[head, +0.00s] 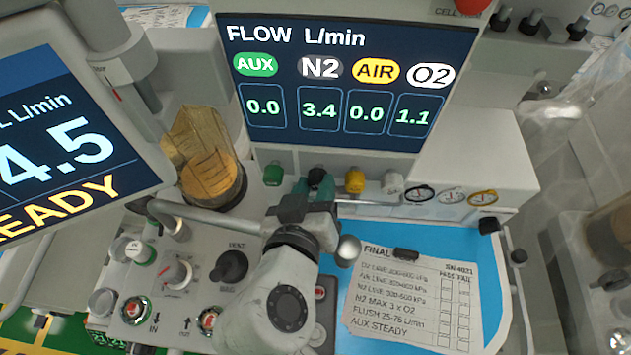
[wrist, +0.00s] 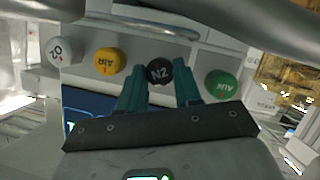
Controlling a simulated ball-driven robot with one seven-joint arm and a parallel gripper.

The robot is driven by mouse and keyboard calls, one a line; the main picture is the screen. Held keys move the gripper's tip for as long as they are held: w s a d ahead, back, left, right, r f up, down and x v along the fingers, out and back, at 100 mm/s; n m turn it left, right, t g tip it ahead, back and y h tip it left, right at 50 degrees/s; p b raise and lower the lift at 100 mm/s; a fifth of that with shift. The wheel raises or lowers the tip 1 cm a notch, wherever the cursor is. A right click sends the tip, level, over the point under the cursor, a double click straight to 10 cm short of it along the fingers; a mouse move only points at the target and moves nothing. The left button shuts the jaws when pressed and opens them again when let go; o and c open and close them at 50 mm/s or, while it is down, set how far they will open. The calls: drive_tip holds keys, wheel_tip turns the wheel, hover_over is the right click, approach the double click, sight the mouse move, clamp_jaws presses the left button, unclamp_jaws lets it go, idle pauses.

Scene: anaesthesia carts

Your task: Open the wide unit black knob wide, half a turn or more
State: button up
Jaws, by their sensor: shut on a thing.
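The wide unit's black N2 knob (head: 317,172) is under the flow display (head: 345,85), between the green knob (head: 273,175) and the yellow knob (head: 355,181). In the wrist view the black knob (wrist: 158,72) shows its N2 label, tilted. My gripper (head: 316,187) reaches the knob from the front. In the wrist view my gripper's (wrist: 160,75) teal fingers stand on both sides of the knob, shut on it. The display reads AUX 0.0, N2 3.4, AIR 0.0 and O2 1.1. The knob's lower side is hidden by my gripper.
A white O2 knob (head: 392,183) is right of the yellow one. A metal rail runs just below the knobs. A checklist paper (head: 430,300) lies on the blue worktop (head: 375,225). A second screen (head: 60,140) reading 4.5 stands at left, near an amber canister (head: 215,180).

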drive_tip(key=shift+a+n+h+p, duration=0.15)
drive_tip(key=shift+n+h+p, duration=0.3)
drive_tip(key=shift+n+h, duration=0.75)
drive_tip(key=shift+n+t, duration=0.3)
drive_tip(key=o, duration=1)
drive_tip(key=shift+o, duration=0.2)
drive_tip(key=b+v, duration=0.2)
drive_tip(key=v, duration=0.8)
drive_tip(key=shift+s+r, duration=0.15)
drive_tip(key=shift+s, duration=0.25)
